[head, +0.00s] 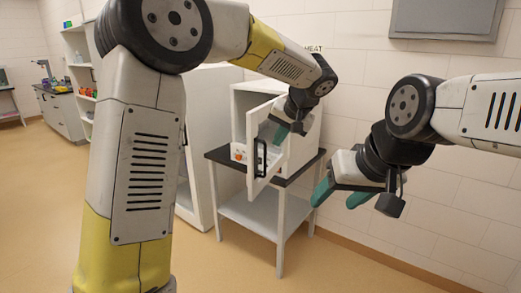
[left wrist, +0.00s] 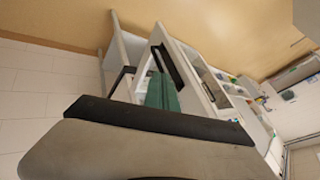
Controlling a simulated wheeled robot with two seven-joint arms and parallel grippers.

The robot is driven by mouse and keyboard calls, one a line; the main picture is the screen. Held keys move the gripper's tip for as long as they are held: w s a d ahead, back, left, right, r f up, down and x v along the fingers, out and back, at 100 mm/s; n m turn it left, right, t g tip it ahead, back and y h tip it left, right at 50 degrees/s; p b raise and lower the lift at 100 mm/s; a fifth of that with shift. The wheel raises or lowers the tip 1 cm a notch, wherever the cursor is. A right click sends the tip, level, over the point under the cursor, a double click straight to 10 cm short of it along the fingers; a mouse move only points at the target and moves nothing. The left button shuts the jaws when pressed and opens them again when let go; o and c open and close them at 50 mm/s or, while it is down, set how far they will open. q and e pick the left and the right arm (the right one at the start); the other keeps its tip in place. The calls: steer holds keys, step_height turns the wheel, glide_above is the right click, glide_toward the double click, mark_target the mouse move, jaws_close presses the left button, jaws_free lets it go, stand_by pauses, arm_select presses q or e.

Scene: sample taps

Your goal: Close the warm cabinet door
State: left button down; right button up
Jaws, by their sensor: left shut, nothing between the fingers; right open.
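The warm cabinet (head: 303,148) is a white box on a small table, under a wall label reading "HEAT". Its white-framed door (head: 252,178) stands open towards me, with a black bar handle (head: 260,157) on it. My left gripper (head: 280,131) is shut and empty, its teal fingers by the upper part of the door near the cabinet opening. In the left wrist view the shut fingers (left wrist: 162,92) appear close to the door's handle (left wrist: 170,66); I cannot tell whether they touch the door. My right gripper (head: 346,196) is open and empty, right of the table.
The cabinet's table (head: 296,180) has a dark top and white legs. Small orange-marked items (head: 238,153) are seen at the door's left. A tall white unit (head: 203,120) stands left of the table. A tiled wall is behind; the floor in front is clear.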

arm_select(q)
glide_toward(253, 160)
step_height(253, 160, down, 4)
steer(key=d, duration=0.3)
steer(key=shift+w+a, duration=0.7)
steer(key=shift+a, duration=0.3)
steer(key=shift+w+a, duration=0.75)
steer(key=shift+a, duration=0.3)
steer(key=shift+a, duration=0.1)
